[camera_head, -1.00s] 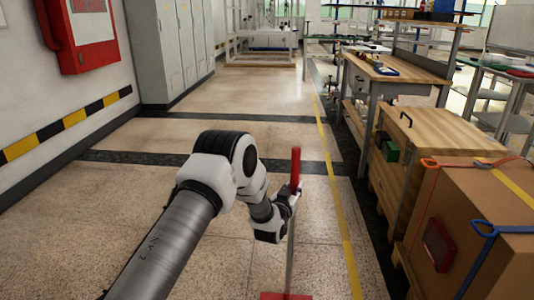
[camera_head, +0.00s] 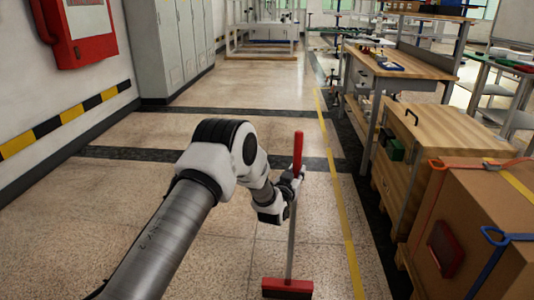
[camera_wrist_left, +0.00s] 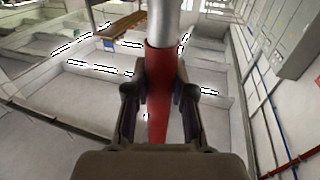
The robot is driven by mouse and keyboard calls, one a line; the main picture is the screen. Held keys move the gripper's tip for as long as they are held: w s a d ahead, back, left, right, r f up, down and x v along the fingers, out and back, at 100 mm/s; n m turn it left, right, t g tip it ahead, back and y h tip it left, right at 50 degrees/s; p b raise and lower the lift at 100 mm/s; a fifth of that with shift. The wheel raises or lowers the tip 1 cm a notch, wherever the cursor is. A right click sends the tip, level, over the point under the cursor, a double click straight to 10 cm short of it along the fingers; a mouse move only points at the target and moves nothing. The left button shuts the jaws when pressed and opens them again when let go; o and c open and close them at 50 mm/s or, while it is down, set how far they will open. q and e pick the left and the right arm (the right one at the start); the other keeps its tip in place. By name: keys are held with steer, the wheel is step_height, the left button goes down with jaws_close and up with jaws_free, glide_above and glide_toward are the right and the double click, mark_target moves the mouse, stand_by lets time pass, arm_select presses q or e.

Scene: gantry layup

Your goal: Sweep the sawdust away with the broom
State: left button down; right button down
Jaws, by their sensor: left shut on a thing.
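The broom (camera_head: 291,235) stands nearly upright, with a grey shaft and a red head (camera_head: 287,288) low in the head view, at or near the floor. In the left wrist view the gripper (camera_wrist_left: 160,105) has its fingers on both sides of the red part of the handle (camera_wrist_left: 160,75). No sawdust can be made out on the visible floor. My right gripper is not in view.
A cardboard box (camera_head: 480,235) with straps and a wooden crate (camera_head: 440,150) stand on the right, with a workbench (camera_head: 410,70) behind. Grey lockers (camera_head: 170,45) and a red wall box (camera_head: 75,30) are at left. The speckled floor (camera_head: 230,130) ahead is open.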

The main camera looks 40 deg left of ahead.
mark_target(296, 158)
arm_select(q)
steer(key=shift+r, duration=0.75)
steer(key=shift+w+r+p, duration=0.1)
steer(key=shift+r+p, duration=0.45)
steer(key=shift+p, duration=0.15)
steer(key=shift+r+p, duration=0.7)
steer(key=shift+r, duration=0.7)
